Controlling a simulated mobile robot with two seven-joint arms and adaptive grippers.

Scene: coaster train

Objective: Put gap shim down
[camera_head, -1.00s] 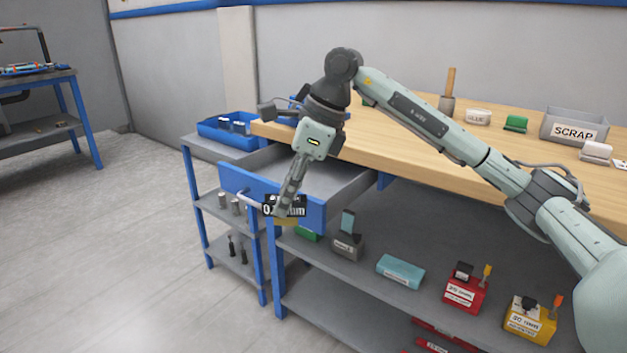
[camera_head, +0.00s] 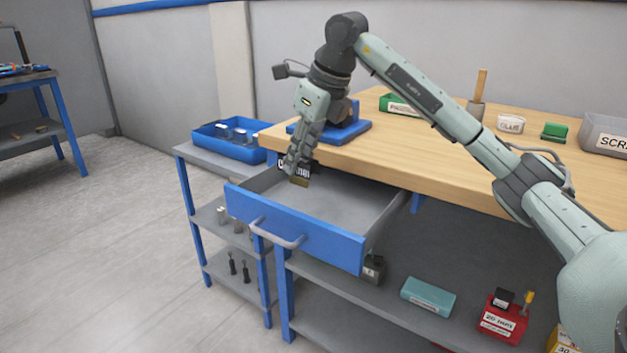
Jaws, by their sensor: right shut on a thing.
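My right gripper (camera_head: 291,170) reaches in from the right and points down at the back left of the open drawer. It is shut on the gap shim (camera_head: 301,180), a small piece with a black label and a brownish-yellow lower end. The fingers hide part of the shim and of its label. The shim is over or inside the drawer; I cannot tell whether it touches the floor. The blue-fronted grey drawer (camera_head: 335,247) is pulled out under the wooden bench and its visible floor looks empty. My left gripper is not in view.
A blue vise-like block (camera_head: 345,132) stands on the bench (camera_head: 410,160) behind my gripper. A blue bin (camera_head: 232,142) sits on the cart at left. The shelf below holds a teal box (camera_head: 428,297) and a red block (camera_head: 503,318). The drawer's right part is clear.

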